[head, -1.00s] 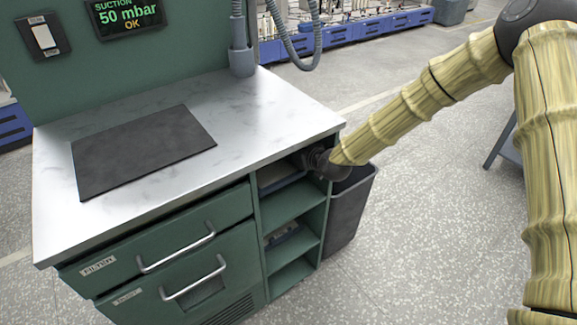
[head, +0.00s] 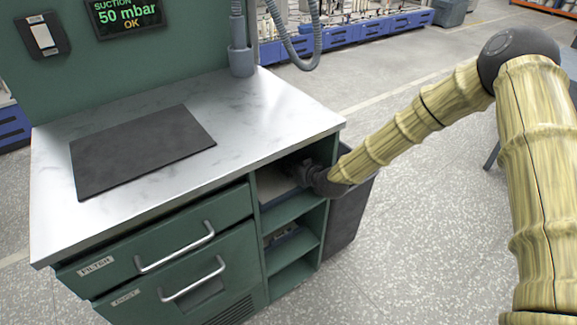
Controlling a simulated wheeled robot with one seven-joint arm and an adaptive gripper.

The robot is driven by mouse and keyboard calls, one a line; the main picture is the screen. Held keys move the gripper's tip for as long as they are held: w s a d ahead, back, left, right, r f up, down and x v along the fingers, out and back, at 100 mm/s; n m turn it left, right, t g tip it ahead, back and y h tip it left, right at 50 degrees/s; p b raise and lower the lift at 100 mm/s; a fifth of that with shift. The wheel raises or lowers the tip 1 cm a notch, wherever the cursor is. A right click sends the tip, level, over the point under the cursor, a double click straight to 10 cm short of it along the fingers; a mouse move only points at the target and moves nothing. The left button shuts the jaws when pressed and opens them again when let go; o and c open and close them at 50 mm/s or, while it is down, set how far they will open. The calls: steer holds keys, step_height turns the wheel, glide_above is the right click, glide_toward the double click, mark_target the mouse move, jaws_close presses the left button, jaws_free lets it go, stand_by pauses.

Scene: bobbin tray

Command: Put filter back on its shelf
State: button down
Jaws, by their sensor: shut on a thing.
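My gripper (head: 298,169) is at the mouth of the top compartment of the open shelf unit (head: 290,212), under the worktop's right end. It is dark and small here, and its fingertips are partly hidden in shadow. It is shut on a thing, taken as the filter. A pale flat surface (head: 272,184) shows in that compartment, to the left of the gripper. I cannot tell whether this is the filter or the compartment's inside. The filter's outline is not clear.
A middle compartment holds a small greyish item (head: 281,236). A dark bin (head: 350,215) stands right of the cabinet, below my arm. A dark mat (head: 140,150) lies on the worktop (head: 265,110).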

steer(key=shift+f, duration=0.15)
steer(key=c, duration=1.4)
jaws_free()
steer(key=shift+r, duration=0.25)
steer(key=p+v, duration=0.1)
steer(key=v, duration=1)
steer(key=shift+s+d+r, duration=0.1)
steer(key=shift+s+d, duration=0.1)
steer(key=shift+s, duration=0.05)
steer(key=shift+s+d, duration=0.1)
steer(key=shift+s, duration=0.05)
steer(key=shift+d, duration=0.1)
